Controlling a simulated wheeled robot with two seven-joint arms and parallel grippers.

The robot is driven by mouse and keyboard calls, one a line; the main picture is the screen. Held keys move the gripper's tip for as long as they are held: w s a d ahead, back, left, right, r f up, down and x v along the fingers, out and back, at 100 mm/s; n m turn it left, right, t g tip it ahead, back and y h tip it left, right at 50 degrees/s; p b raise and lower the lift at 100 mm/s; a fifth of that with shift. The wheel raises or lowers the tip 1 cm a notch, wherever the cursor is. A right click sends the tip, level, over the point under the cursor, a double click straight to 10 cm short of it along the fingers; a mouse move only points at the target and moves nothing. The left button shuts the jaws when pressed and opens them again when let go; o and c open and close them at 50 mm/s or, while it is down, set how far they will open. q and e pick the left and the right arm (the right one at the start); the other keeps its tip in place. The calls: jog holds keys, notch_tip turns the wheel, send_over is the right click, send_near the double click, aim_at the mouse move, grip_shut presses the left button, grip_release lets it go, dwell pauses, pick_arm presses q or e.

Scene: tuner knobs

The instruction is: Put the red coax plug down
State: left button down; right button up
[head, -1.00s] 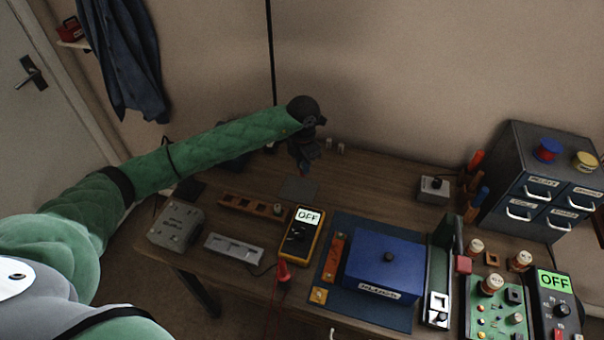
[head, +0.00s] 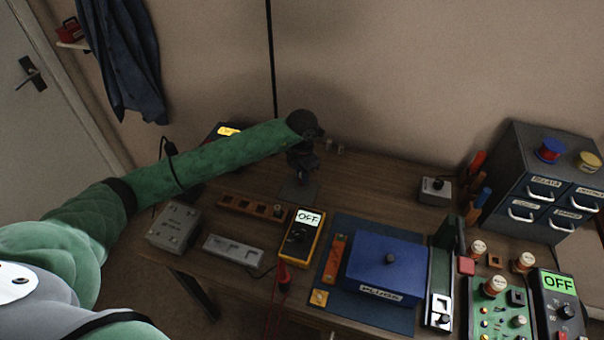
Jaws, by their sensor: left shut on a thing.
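My left gripper (head: 302,176) points down over the grey pad (head: 311,194) at the back middle of the wooden table. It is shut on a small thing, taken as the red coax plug. The fingers and wrist hide most of it, and its colour is hard to make out now. The fingertips are low, close to the pad; I cannot tell whether the plug touches it. My right gripper is not in view.
A yellow multimeter (head: 300,238) reading OFF and a wooden rack (head: 245,206) stand in front of the pad. A blue PLUGS box (head: 386,270) sits on a blue mat (head: 345,226). A small grey switch box (head: 434,191) stands right. Table behind that mat is clear.

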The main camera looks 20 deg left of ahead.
pick_arm(q)
jog(key=c, duration=1.5)
grip_release()
jog(key=shift+o, duration=0.9)
jog(key=shift+r, duration=0.1)
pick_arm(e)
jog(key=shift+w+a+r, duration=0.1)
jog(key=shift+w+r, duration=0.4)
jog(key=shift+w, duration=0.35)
pick_arm(q)
notch_tip(320, 180, up, 12)
jog(key=p, duration=0.3)
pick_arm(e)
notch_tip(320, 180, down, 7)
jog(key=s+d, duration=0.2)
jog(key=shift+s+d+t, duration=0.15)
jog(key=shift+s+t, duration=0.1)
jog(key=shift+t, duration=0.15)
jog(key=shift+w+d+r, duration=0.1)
